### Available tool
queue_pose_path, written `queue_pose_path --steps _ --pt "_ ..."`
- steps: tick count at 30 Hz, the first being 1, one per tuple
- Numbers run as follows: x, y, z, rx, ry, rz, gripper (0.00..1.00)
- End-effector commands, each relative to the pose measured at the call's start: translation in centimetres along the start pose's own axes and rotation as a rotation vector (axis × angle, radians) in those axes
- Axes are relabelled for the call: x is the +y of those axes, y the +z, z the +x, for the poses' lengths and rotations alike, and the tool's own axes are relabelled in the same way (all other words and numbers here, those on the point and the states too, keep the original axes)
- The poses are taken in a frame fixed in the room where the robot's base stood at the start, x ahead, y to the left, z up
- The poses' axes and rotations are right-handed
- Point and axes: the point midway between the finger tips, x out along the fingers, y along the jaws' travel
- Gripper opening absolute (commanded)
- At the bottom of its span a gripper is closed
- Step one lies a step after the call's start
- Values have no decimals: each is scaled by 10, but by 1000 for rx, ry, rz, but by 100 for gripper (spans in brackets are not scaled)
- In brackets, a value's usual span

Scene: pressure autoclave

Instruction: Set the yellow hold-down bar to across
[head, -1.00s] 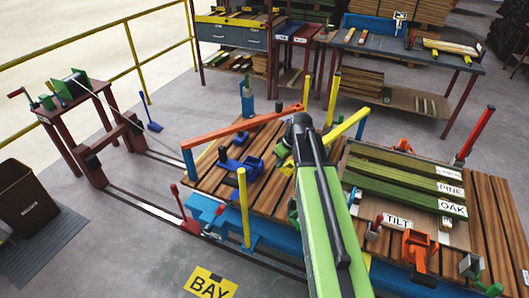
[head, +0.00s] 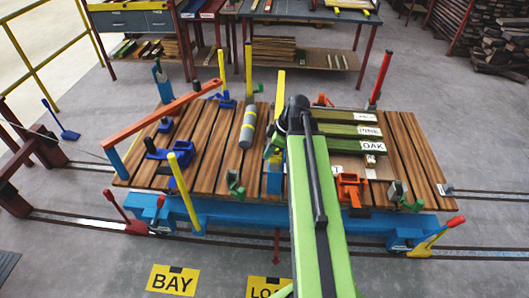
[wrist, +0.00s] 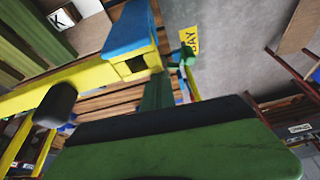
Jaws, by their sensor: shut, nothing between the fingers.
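The yellow hold-down bar (wrist: 85,76) crosses the upper left of the wrist view and meets a blue post (wrist: 128,30). A black rounded knob (wrist: 55,105) shows in front of it. In the head view a yellow length (head: 280,95) that looks like this bar points away from me, just left of my arm, which hides the rest. A blue upright (head: 273,183) stands at the deck's near side. My gripper (wrist: 178,125) fills the bottom of the wrist view as a green and black shape, shut and apart from the bar. My arm hides it in the head view.
An orange bar (head: 165,115) runs over the left of the wooden deck (head: 207,150). A banded grey roll (head: 248,126) lies mid-deck. Green timbers (head: 345,130) lie at right. An orange clamp (head: 350,188) and a yellow post (head: 180,175) line the near edge.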

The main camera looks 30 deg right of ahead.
Motion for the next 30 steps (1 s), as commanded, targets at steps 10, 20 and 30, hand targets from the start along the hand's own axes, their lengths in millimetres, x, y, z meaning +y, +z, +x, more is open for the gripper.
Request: queue_pose_path --steps 10,20,30 --pt "2 20 -3 -63 6 4 0" --pt "-2 8 2 -51 1 1 0" --pt "-12 -44 -14 2 -4 -1 0"
